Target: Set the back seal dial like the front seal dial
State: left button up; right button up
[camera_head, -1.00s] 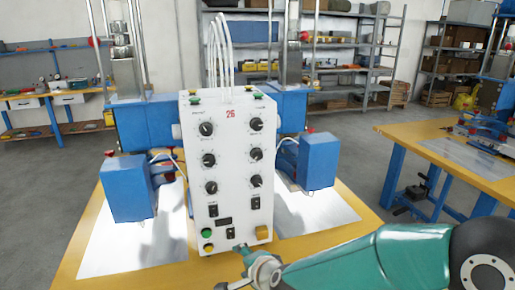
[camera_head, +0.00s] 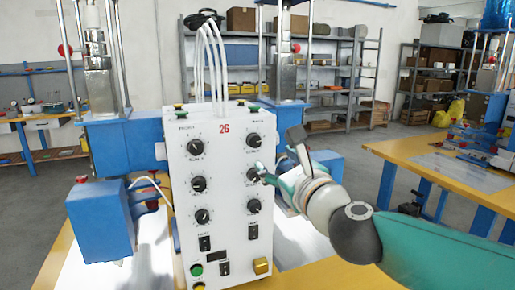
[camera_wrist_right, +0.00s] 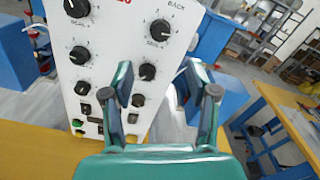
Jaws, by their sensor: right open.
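A white control box stands on the yellow table with two columns of black dials. The top left dial (camera_head: 195,148) appears to be the front seal dial. The top right dial (camera_head: 254,140) appears to be the back seal dial; in the right wrist view, it (camera_wrist_right: 160,30) sits under the word BACK with SEAL lettering below it. Their pointers are too small to read surely. My right gripper (camera_head: 278,155) is open and empty in front of the right column, near the middle dial (camera_head: 253,174). In the right wrist view, its fingers (camera_wrist_right: 160,70) are spread apart. My left gripper is out of view.
Lower dials, black switches and a green button (camera_head: 196,270) share the panel. White tubes (camera_head: 211,65) rise from the box top. A blue block (camera_head: 100,222) stands left of the box. A second yellow table (camera_head: 420,150) stands at the right.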

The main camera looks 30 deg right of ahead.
aim_at(256, 143)
jog(key=x, duration=1.1)
jog(key=shift+w+d, duration=0.15)
jog(key=shift+w, duration=0.1)
jog(key=shift+c, duration=0.2)
grip_shut()
